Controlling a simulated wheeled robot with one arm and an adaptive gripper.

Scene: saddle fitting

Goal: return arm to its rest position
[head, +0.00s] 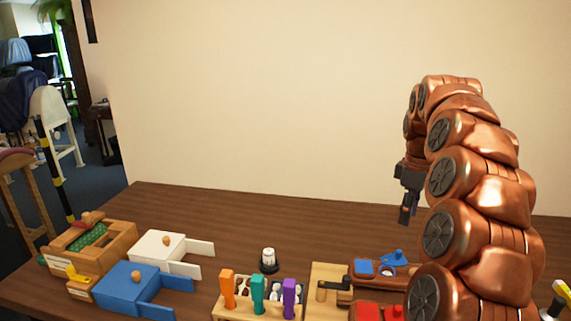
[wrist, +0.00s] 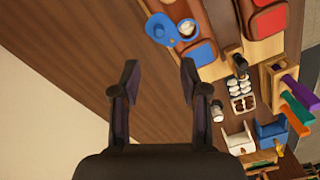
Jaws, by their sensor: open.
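My gripper (head: 407,211) hangs pointing down above the right part of the table, beside the copper-coloured links of my arm. In the wrist view my gripper (wrist: 159,78) shows two dark fingers spread apart with nothing between them. Below it is bare brown table (wrist: 60,45). My arm is raised and bent over at the top, and its lower links hide part of the table's right side.
A blue box (head: 128,287), a white box (head: 158,249) and a wooden box (head: 115,238) stand at the left. A rack with orange (head: 227,288), teal (head: 257,293) and purple (head: 289,297) pieces is at front centre. A small black-and-white item (head: 269,260) stands behind it. The back of the table is clear before a plain wall.

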